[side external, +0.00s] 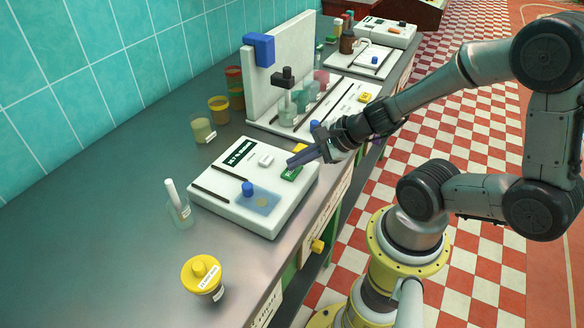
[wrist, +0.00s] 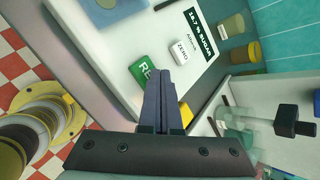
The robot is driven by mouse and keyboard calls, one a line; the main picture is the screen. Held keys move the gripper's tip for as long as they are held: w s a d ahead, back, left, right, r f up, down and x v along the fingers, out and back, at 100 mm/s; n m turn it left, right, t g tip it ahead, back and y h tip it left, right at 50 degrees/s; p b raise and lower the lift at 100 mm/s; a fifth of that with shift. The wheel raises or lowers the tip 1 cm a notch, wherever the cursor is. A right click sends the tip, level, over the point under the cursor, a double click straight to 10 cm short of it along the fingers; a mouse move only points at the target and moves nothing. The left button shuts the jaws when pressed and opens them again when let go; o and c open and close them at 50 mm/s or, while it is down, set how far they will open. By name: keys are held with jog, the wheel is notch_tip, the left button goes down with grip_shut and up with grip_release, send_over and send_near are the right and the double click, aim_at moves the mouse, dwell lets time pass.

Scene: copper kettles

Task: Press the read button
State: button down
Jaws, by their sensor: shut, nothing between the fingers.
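The green read button (side external: 291,174) is on the top of a white sugar-measuring instrument (side external: 229,207), near its right edge. In the wrist view the green button (wrist: 140,70) shows the letters "RE"; the rest of it is hidden behind the fingers. My gripper (side external: 291,162) is shut and empty, its fingertips right at the green button. In the wrist view the fingertips (wrist: 159,73) overlap the button's edge; I cannot tell whether they touch it. The display (wrist: 203,28) reads "18.7 % SUGAR".
A white ZERO button (wrist: 180,52) and a yellow button (wrist: 186,114) lie close to the fingers. A blue knob (side external: 248,188) stands on the instrument. A taller white apparatus (side external: 290,62) with a stand is behind. A yellow-lidded jar (side external: 203,275) is at the front.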

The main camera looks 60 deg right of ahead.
aim_at(297, 171)
dwell(0.4)
jog(key=shift+r, duration=0.8)
jog(key=shift+r, duration=0.15)
jog(key=shift+r, duration=2.35)
